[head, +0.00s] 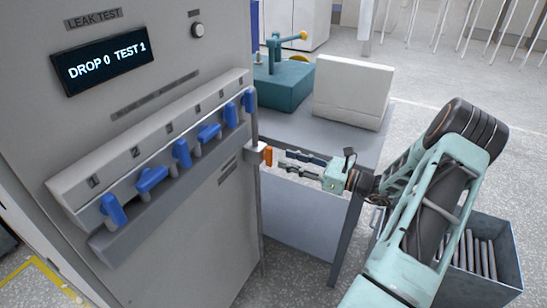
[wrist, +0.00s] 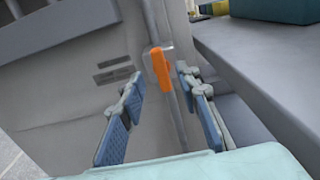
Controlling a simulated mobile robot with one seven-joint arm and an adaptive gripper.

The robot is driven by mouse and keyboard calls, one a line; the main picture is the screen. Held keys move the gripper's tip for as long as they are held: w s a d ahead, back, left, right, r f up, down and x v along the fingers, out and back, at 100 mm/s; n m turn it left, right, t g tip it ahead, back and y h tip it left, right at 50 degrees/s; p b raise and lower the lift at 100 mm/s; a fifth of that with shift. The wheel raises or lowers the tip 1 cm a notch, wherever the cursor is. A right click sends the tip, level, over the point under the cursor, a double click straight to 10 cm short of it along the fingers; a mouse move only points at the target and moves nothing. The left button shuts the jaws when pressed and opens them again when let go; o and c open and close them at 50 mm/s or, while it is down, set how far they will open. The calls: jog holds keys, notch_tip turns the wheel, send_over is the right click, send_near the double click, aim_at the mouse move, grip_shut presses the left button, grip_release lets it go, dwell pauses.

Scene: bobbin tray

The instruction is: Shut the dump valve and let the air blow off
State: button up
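A small orange lever (head: 268,155), which I take to be the dump valve's handle, sits on a pale bracket at the right edge of the grey cabinet (head: 225,200). It stands roughly upright, leaning slightly in the wrist view (wrist: 161,69). My gripper (head: 284,161) is open and empty, just right of the lever in the head view and pointing at it. In the wrist view, the lever shows between and beyond the two fingertips (wrist: 160,82), apart from both. The cabinet's display (head: 105,62) reads "DROP 0 TEST 1".
Several blue valve handles (head: 152,179), set at differing angles, line the cabinet's sloped rail. A grey table (head: 300,215) behind my gripper bears a teal fixture (head: 285,85) and a white block (head: 352,92). A bin (head: 505,255) of metal rods stands at the lower right.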

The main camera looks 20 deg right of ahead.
aim_at(272, 155)
jog(key=x, duration=0.5)
jog(key=shift+w+a, duration=0.2)
grip_shut()
